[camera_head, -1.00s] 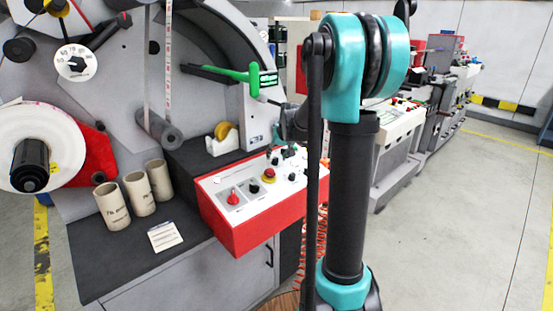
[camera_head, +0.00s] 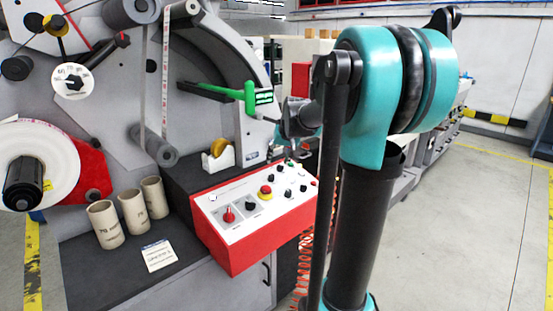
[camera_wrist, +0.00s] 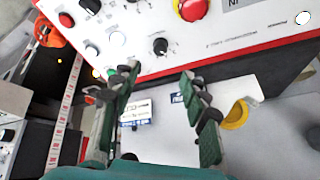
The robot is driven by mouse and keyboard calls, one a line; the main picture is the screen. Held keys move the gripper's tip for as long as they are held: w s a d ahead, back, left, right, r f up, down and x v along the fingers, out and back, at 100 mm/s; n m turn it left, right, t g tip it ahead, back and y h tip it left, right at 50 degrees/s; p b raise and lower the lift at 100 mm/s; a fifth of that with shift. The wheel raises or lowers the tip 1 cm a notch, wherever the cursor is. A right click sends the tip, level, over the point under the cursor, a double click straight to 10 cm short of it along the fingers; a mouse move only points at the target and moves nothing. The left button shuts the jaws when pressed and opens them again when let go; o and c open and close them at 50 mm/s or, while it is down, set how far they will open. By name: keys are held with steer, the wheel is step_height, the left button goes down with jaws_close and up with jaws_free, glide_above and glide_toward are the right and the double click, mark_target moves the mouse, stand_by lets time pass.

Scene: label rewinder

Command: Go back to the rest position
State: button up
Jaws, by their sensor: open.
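My gripper (camera_wrist: 158,90) is open and empty in the wrist view, its two dark green fingers spread apart.
The label rewinder (camera_head: 110,110) fills the left, with a white roll (camera_head: 55,150) and a green-handled part (camera_head: 220,92). Several cardboard cores (camera_head: 132,212) and a card (camera_head: 158,255) lie on the dark worktop (camera_head: 85,275). Open floor (camera_head: 475,230) lies at right.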

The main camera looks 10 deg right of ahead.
steer(key=s+f, duration=0.6)
steer(key=s, duration=0.4)
steer(key=s+a+f+g, duration=0.1)
steer(key=s+f, duration=0.6)
steer(key=s, duration=0.3)
steer(key=s+a+f+n+h, duration=0.1)
steer(key=s+f, duration=0.5)
steer(key=s, duration=0.4)
steer(key=shift+s+f+g, duration=0.2)
steer(key=shift+f+g, duration=0.05)
steer(key=shift+g, duration=0.15)
